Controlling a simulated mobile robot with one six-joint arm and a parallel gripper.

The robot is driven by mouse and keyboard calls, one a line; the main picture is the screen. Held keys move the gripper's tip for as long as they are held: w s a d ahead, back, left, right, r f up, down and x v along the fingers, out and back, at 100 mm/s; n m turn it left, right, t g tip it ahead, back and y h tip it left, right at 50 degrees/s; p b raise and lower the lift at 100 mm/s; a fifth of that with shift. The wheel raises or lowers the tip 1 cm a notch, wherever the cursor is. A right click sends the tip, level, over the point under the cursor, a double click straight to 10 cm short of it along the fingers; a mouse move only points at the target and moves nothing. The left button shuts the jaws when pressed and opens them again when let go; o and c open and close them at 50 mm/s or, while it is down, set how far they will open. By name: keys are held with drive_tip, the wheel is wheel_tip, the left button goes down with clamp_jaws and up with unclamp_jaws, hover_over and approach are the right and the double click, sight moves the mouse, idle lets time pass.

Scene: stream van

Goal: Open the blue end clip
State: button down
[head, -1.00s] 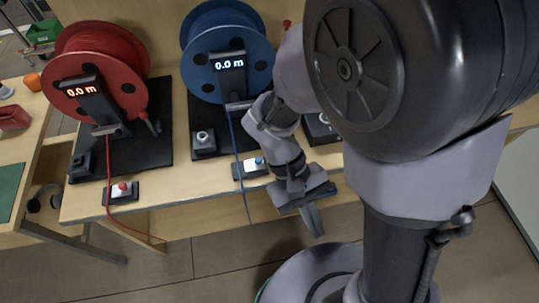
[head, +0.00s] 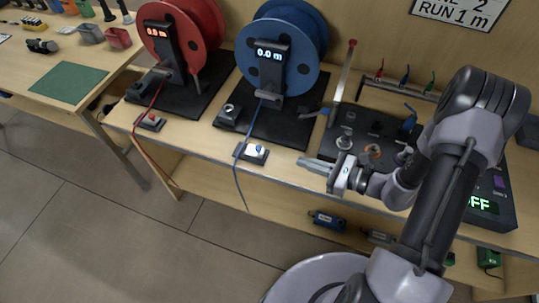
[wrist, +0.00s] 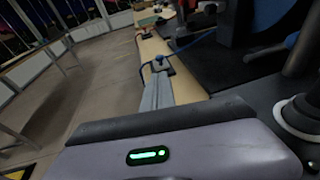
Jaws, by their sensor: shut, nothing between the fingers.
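The blue end clip (head: 257,150) is a small dark base with a white block and a blue knob at the bench's front edge. The blue cable (head: 240,181) runs down from the blue reel to the clip and hangs over the edge. My gripper (head: 303,162) is shut and empty, to the right of the clip and apart from it, its fingers pointing left towards it. In the wrist view the clip (wrist: 161,64) shows just beyond the tips of the shut fingers (wrist: 157,88). I cannot tell the exact height of the fingers above the bench.
The blue reel (head: 279,48) stands behind the clip, and the red reel (head: 190,35) stands left with its own red clip (head: 151,121). A dark panel (head: 365,135) with knobs lies behind my gripper. The floor before the bench is clear.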

sight(261, 149)
drive_tip(key=b+x, duration=0.3)
drive_tip(key=x, duration=0.7)
drive_tip(key=shift+a+f, duration=0.15)
drive_tip(key=shift+a, duration=0.2)
drive_tip(key=shift+w+a, duration=0.4)
drive_tip(key=shift+a, duration=0.2)
drive_tip(key=shift+w+a+f+b, duration=0.15)
drive_tip(key=shift+w+a+b, duration=0.15)
drive_tip(key=shift+a, duration=0.25)
drive_tip(key=shift+d, duration=0.15)
